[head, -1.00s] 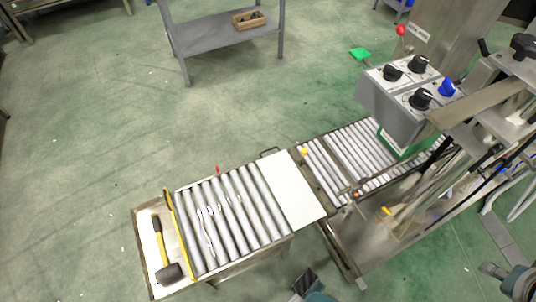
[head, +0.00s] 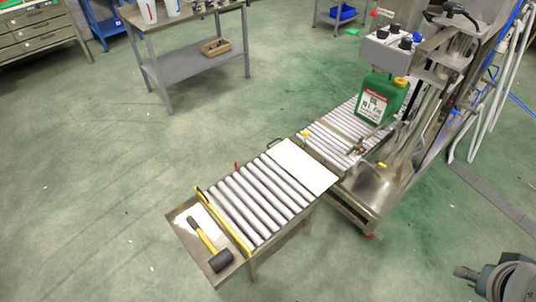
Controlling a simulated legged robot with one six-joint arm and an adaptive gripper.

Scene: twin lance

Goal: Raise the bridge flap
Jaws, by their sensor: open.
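The bridge flap appears to be the flat white panel (head: 303,166) in the head view. It lies level between the near roller section (head: 258,200) and the far roller section (head: 335,135). A small dark handle-like loop (head: 275,143) shows at its far left edge. I cannot make out its hinge.
A hammer (head: 208,243) lies in the tray at the near conveyor end, behind a yellow bar (head: 222,220). A green canister (head: 380,98) stands on the far rollers under the filling machine (head: 392,50). A workbench (head: 190,55) stands behind. Floor to the left is clear.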

